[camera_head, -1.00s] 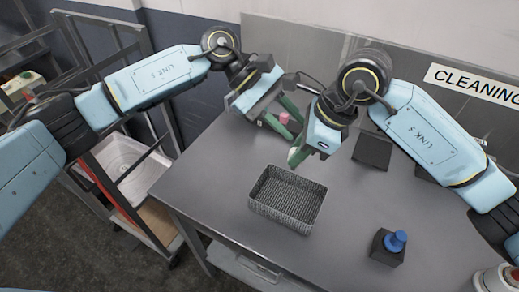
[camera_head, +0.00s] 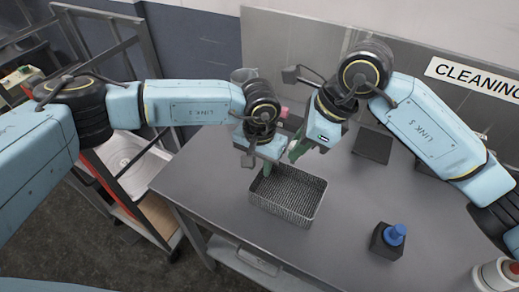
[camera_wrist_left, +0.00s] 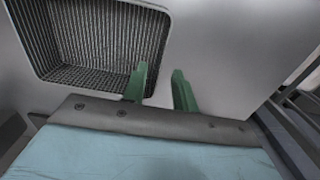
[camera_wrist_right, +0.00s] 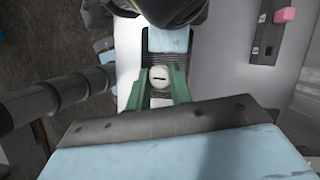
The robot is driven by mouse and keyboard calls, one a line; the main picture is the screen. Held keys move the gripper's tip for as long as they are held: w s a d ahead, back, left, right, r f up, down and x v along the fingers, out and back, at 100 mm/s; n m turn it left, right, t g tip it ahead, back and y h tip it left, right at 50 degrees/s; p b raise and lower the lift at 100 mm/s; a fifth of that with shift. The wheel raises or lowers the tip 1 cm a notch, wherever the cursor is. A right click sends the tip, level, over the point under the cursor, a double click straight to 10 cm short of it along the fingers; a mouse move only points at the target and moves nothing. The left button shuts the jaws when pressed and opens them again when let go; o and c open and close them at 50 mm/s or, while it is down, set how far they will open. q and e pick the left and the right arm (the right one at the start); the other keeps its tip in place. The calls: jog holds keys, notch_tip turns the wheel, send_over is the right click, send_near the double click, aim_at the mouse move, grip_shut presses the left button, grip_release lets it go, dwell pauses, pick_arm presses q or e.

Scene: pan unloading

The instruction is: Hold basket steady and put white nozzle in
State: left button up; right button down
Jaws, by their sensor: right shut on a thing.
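The grey mesh basket (camera_head: 288,196) stands on the table in the head view. It also shows at the upper left of the left wrist view (camera_wrist_left: 100,35). My left gripper (camera_wrist_left: 161,75) is open at the basket's edge, one green finger over the inside and the other outside, with the rim between them. Whether the fingers touch the wall I cannot tell. My right gripper (camera_wrist_right: 160,80) is shut on the white nozzle (camera_wrist_right: 160,77), a round cap with a dark slot. In the head view my right gripper (camera_head: 298,150) is just behind the basket, and the nozzle is hidden.
A blue nozzle (camera_head: 394,236) sits on a black block at the front right. An empty black block (camera_head: 372,145) lies behind. A pink piece (camera_wrist_right: 284,15) sits on a dark holder near the back wall. The table (camera_head: 340,215) is clear right of the basket.

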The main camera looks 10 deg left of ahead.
aim_at(260, 182)
pick_arm(q)
jog(key=shift+f, duration=2.5)
grip_shut()
pick_arm(e)
jog(key=shift+f, duration=0.1)
notch_tip(260, 182, down, 2)
jog(key=n+g, duration=0.1)
jog(key=n, duration=0.4)
jog(key=shift+w+a+f+g+h, duration=0.15)
jog(key=shift+f+g+h, duration=0.05)
jog(key=shift+g+h, duration=0.2)
jog(key=f+n, duration=0.1)
jog(key=n, duration=0.1)
jog(key=n+g, duration=0.1)
jog(key=n, duration=0.1)
jog(key=shift+f+h, duration=0.3)
jog(key=shift+f, duration=2.4)
